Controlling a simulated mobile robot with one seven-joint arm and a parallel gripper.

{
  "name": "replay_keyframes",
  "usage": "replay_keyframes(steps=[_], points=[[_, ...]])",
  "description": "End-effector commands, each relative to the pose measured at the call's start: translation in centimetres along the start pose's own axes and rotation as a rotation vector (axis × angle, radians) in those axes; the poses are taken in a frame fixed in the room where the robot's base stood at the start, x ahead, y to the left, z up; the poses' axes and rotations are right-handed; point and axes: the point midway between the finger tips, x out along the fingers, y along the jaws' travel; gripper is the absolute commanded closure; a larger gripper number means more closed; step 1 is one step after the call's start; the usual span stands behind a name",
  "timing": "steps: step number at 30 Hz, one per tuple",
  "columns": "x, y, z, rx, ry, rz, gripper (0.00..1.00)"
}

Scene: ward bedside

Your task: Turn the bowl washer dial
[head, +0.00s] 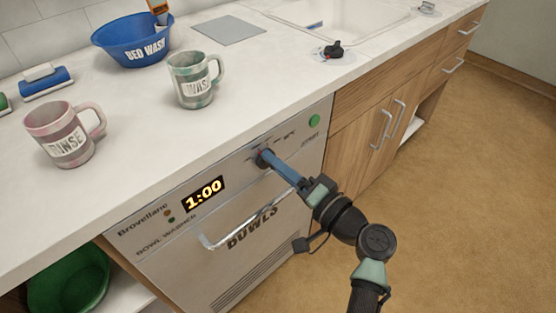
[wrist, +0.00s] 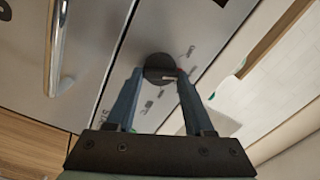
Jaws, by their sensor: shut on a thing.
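The bowl washer (head: 215,245) is a grey-metal front under the counter, with a display reading 1:00, a green start button (head: 314,121) and a long handle (head: 250,222). Its dark round dial (head: 262,158) is at the upper right of the panel. My gripper (head: 266,158) reaches the dial from the right, its blue fingers shut on it. In the wrist view the dial (wrist: 159,66) sits between the two fingertips (wrist: 160,75). The fingers partly hide the dial, and its exact setting is not readable.
On the counter (head: 125,180) stand a pink RINSE mug (head: 65,138), a green WASH mug (head: 190,82) and a blue BED WASH basin (head: 132,42). A sink (head: 335,15) is at the back. A green bowl (head: 70,280) sits on the lower-left shelf. The floor at right is clear.

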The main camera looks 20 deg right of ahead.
Motion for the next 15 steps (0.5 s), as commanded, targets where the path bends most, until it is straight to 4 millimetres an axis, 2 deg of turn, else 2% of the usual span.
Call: replay_keyframes(steps=[15], points=[[-0.03, 0.08, 0.01, 0.07, 0.0, 0.0, 1.0]])
